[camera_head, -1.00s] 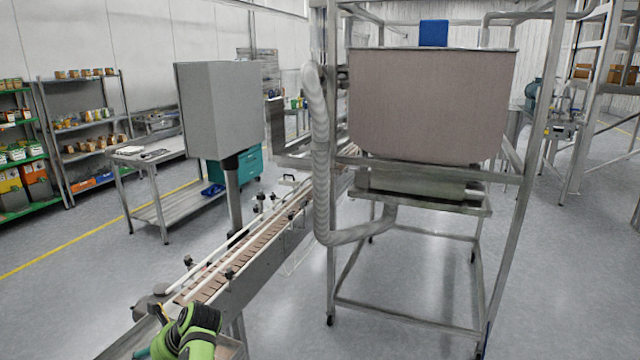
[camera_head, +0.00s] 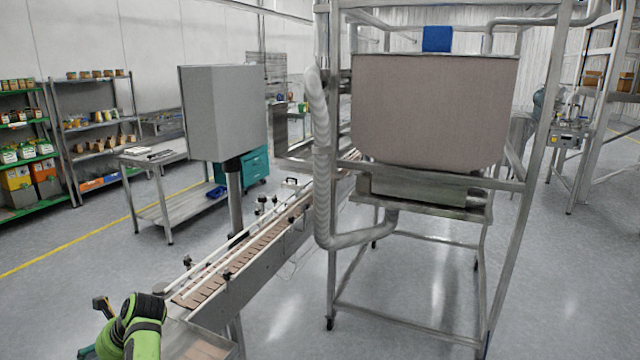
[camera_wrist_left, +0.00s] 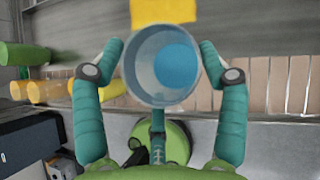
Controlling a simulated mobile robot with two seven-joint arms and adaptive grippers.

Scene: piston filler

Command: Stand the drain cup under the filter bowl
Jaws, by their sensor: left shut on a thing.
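In the left wrist view a round, pale blue-grey cup (camera_wrist_left: 136,82), most likely the drain cup, sits between the teal fingers of my left gripper (camera_wrist_left: 160,52). I look into its open mouth, and part of its inside is bright blue. The gripper is shut on it. In the head view my left gripper (camera_head: 104,312) is at the bottom left, beside the near end of the conveyor; the cup cannot be made out there. I cannot pick out the filter bowl in either view. My right gripper is not in view.
The slatted conveyor (camera_head: 232,272) runs away beside my left arm. A large steel frame with a brown hopper (camera_head: 432,110) stands right of it. A grey cabinet (camera_head: 222,112) on a post and a steel table (camera_head: 160,195) stand to the left. Open floor lies left of the conveyor.

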